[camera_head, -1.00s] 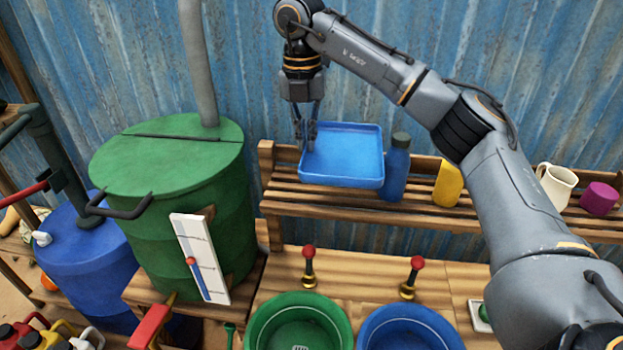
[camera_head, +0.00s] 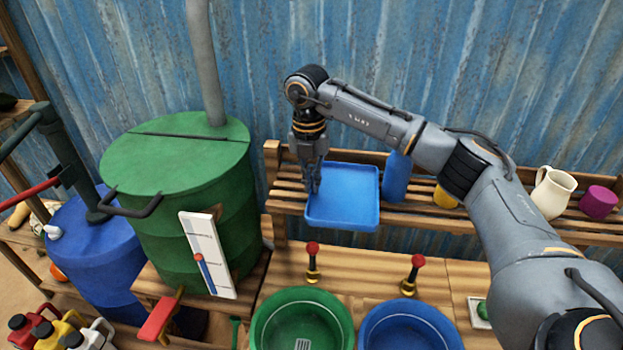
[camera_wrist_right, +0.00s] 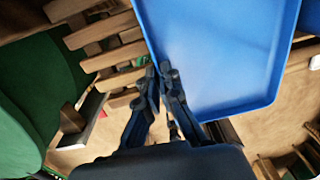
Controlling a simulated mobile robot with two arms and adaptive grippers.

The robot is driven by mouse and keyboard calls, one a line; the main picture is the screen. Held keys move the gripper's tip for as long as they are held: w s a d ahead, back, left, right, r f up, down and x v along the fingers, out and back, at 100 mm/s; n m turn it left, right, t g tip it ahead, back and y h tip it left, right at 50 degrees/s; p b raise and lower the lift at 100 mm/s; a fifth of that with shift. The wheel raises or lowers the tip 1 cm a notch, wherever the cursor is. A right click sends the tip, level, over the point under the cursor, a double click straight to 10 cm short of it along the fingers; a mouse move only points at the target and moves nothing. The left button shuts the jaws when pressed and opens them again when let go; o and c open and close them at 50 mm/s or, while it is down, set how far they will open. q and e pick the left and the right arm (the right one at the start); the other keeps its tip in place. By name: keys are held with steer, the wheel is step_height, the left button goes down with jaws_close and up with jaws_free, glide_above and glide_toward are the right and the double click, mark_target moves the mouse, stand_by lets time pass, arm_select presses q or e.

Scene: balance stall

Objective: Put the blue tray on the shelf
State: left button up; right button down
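The blue tray (camera_head: 343,197) is a shallow square tray with a raised rim. My right gripper (camera_head: 314,187) comes down at its left side, with the fingers closed on the left rim. In the right wrist view the fingers (camera_wrist_right: 162,78) meet at the edge of the tray (camera_wrist_right: 225,50). The tray lies roughly level over the left part of the slatted wooden shelf (camera_head: 437,212), and its near part sticks out past the shelf's front edge. Whether it touches the slats is unclear. My left gripper is not in view.
A blue bottle (camera_head: 396,178) stands close right of the tray, then a yellow item (camera_head: 445,197), a cream jug (camera_head: 552,191) and a purple cup (camera_head: 598,199). A green barrel (camera_head: 185,215) stands left. Green (camera_head: 260,340) and blue (camera_head: 367,340) bowls sit below.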

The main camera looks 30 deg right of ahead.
steer(key=shift+f, duration=0.15)
steer(key=c, duration=1.5)
jaws_free()
steer(key=shift+r, duration=0.35)
steer(key=shift+w+a+r+b, duration=0.1)
steer(key=shift+r+b, duration=0.7)
steer(key=shift+r, duration=2.1)
steer(key=shift+w+a+r+b, duration=0.1)
steer(key=shift+r+b, duration=0.65)
steer(key=shift+r, duration=2.15)
steer(key=shift+s+f, duration=0.1)
